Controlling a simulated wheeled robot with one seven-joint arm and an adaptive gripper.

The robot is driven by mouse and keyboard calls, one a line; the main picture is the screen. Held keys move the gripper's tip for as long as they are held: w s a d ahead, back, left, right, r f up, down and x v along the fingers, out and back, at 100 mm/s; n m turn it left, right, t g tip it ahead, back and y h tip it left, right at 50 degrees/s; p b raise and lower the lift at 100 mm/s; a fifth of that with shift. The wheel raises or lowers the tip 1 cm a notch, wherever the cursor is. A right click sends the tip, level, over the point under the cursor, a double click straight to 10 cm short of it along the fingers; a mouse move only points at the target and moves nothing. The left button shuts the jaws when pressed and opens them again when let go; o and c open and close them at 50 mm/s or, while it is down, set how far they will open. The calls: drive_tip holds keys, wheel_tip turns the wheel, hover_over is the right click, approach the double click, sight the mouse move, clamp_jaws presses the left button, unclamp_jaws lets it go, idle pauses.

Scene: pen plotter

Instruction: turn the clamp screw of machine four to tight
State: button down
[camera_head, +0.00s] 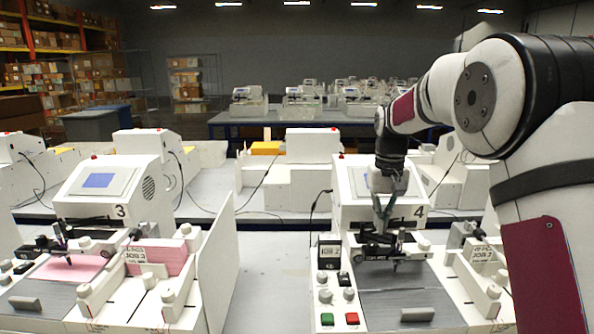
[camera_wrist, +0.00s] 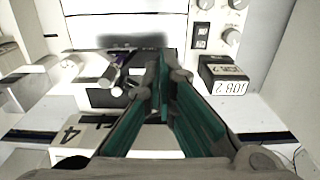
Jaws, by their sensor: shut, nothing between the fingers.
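Machine four (camera_head: 350,211) is the white plotter at the right, with a "4" on its front; the "4" also shows upside down in the wrist view. Its dark pen carriage (camera_head: 402,250) holds an upright pen (camera_head: 395,266) above the grey bed. My gripper (camera_head: 382,230) points down just above and behind this carriage. In the wrist view my gripper's green fingers (camera_wrist: 163,70) meet at the tips, empty. The tilted purple-black pen (camera_wrist: 124,62) and grey cylindrical knobs (camera_wrist: 110,82) lie left of the fingertips, apart from them. I cannot tell which small part is the clamp screw.
A black "JOB 2" block (camera_wrist: 225,75) stands right of the fingers in the wrist view. Green button (camera_head: 326,320), red button (camera_head: 352,318) and knobs line machine four's left panel. Machine three (camera_head: 110,195), with pink paper, stands left beyond a white side panel (camera_head: 216,255).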

sight(372, 247)
wheel_tip(372, 247, down, 7)
idle(0.5)
drive_tip(key=shift+s, duration=0.2)
drive_tip(key=shift+w+b, duration=0.15)
drive_tip(key=shift+b, duration=0.25)
drive_tip(key=shift+a, duration=0.2)
drive_tip(key=shift+a+f+b, duration=0.1)
drive_tip(key=shift+a+b, duration=0.25)
drive_tip(key=shift+b, duration=0.05)
drive_tip(key=shift+a, duration=0.1)
idle(0.5)
